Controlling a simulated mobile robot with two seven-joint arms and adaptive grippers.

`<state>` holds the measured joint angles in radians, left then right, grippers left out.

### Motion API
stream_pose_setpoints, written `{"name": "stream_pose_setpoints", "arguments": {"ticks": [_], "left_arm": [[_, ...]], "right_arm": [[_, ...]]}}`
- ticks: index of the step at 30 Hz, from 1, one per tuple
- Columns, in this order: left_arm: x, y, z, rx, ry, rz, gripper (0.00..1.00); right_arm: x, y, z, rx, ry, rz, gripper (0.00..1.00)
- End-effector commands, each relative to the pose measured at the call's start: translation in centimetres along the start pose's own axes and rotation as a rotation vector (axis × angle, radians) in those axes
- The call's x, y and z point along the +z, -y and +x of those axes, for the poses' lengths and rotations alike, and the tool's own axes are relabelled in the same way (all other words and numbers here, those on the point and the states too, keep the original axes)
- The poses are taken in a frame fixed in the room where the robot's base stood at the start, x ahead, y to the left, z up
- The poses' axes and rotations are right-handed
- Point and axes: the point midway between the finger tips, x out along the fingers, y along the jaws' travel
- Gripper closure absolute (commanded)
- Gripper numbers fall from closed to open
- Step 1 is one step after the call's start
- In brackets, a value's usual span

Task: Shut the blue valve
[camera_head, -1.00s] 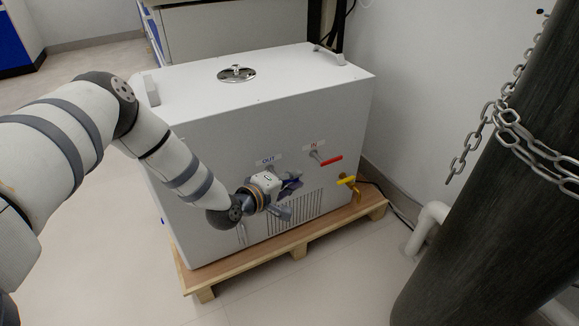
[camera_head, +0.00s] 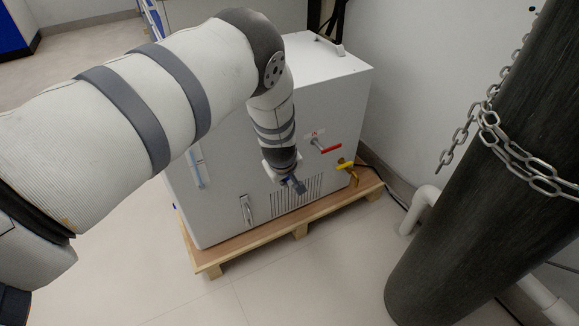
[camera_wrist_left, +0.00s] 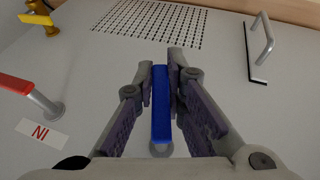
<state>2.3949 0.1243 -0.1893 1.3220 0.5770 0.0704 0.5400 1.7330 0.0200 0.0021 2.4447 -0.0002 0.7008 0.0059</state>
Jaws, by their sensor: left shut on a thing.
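The blue valve's handle (camera_wrist_left: 161,105) is between the two fingers of my left gripper (camera_wrist_left: 161,85) in the left wrist view. The fingers are shut on it. Its grey stem shows at the lower end, and the handle points towards the vent slots, roughly at right angles to the red handle. In the head view my left gripper (camera_head: 295,184) is at the front of the white distiller (camera_head: 225,160), above the vents. There my arm and gripper hide most of the blue valve and its label. My right gripper is not in view.
A red valve (camera_head: 330,149) and a yellow tap (camera_head: 348,168) are to the right of my left gripper. The distiller stands on a wooden pallet (camera_head: 255,237). A dark cylinder (camera_head: 470,180) with a chain (camera_head: 520,160) stands at the right. The floor in front is clear.

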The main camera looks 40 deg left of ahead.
Motion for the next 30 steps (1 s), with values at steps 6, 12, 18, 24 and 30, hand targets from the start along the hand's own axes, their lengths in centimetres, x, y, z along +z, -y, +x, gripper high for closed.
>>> {"name": "stream_pose_setpoints", "arguments": {"ticks": [6,12,18,24,30], "left_arm": [[0.3,0.7,0.6,-0.136,-0.002,0.061,1.0],[0.2,1.1,0.4,-0.22,0.0,0.091,1.0],[0.1,1.3,0.1,-0.263,0.0,0.107,1.0],[0.0,1.3,0.0,-0.276,0.001,0.111,1.0],[0.0,1.4,-0.1,-0.277,0.002,0.111,1.0]], "right_arm": [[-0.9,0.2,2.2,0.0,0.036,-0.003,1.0],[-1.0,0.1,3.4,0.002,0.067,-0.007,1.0],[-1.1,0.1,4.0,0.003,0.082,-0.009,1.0],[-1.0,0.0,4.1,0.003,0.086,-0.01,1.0],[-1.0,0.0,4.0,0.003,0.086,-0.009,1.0]]}}
